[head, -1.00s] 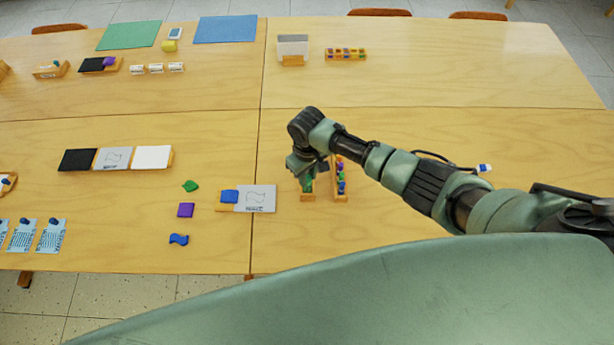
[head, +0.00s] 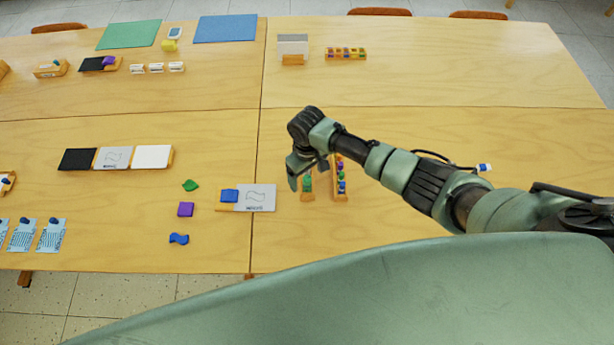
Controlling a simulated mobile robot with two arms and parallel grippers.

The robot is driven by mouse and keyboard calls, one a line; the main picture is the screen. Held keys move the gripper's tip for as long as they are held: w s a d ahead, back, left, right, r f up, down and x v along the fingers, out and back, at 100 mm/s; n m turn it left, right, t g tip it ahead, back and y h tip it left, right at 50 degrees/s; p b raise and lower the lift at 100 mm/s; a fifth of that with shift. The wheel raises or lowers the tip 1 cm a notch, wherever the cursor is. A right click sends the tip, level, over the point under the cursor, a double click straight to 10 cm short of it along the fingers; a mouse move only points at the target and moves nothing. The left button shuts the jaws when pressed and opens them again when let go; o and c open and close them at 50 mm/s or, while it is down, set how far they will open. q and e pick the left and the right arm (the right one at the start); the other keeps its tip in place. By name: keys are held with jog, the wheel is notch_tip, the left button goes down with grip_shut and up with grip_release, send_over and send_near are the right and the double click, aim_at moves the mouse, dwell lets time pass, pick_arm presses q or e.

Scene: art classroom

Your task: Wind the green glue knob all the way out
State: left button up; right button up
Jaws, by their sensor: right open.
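A small green piece (head: 307,182), which looks like the green glue knob, sits on a narrow wooden holder (head: 307,197) right of the table's centre seam. My right gripper (head: 304,174) is open, pointing down over the far end of this holder. One finger shows left of the green piece, and the gripper partly hides the holder's far end. I cannot tell whether a finger touches the knob, or how far it is wound. My left gripper is not in view.
A second wooden rack (head: 341,194) with several coloured pieces stands close to the right. A grey card (head: 258,198) with a blue block (head: 229,196) lies to the left. Loose green, purple and blue pieces lie farther left.

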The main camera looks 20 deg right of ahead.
jog(key=n, duration=0.5)
jog(key=n+b, duration=0.1)
jog(key=n, duration=0.5)
jog(key=shift+n, duration=0.3)
jog(key=shift+w+a, duration=0.25)
jog(key=shift+a, duration=0.75)
grip_shut()
dwell(0.5)
dwell(0.9)
